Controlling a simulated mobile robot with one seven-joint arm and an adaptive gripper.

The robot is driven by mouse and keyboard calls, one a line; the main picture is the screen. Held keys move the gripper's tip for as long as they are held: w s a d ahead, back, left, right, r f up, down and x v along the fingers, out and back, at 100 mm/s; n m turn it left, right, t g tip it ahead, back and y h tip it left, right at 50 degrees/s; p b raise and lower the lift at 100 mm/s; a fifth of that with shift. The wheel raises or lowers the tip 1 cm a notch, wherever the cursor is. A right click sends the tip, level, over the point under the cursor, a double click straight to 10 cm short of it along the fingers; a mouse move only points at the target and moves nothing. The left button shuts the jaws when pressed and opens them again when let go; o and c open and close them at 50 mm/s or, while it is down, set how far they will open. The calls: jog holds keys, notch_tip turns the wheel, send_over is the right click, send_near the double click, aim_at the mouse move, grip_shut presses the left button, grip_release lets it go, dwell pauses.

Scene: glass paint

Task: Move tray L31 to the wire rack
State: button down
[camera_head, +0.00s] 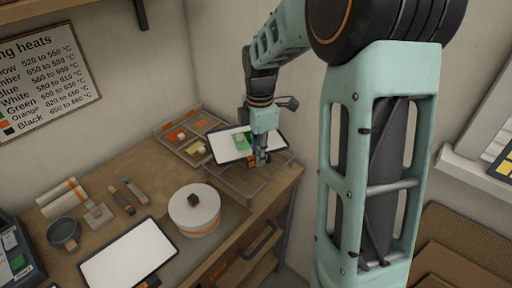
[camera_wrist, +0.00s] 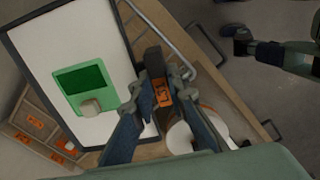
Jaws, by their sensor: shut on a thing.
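Tray L31 (camera_head: 228,152) is a white tray with a dark rim, and a green square piece (camera_head: 242,138) lies on it. In the wrist view the tray (camera_wrist: 50,38) fills the left side, with the green piece (camera_wrist: 86,88) and a small pale block on it. My gripper (camera_head: 262,158) is shut on the tray's orange-tagged end (camera_wrist: 163,94), at its right side in the head view. The tray is over the wire rack (camera_head: 256,190) at the back right of the bench; I cannot tell whether it touches the rack.
A divided box (camera_head: 183,128) with orange and yellow pieces stands just left of the tray. A white round pot (camera_head: 195,212) with a dark knob is in front. Another white tray (camera_head: 125,255) lies front left. A grey cup (camera_head: 63,232) and small tools are farther left.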

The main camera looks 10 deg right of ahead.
jog(key=shift+w+n, duration=0.4)
jog(key=shift+f+b, duration=2.55)
jog(key=shift+f, duration=0.6)
jog(key=c, duration=1.8)
grip_release()
jog(key=shift+s, duration=0.1)
jog(key=shift+f, duration=0.1)
jog(key=shift+r+p, duration=3)
jog(key=shift+r, duration=0.6)
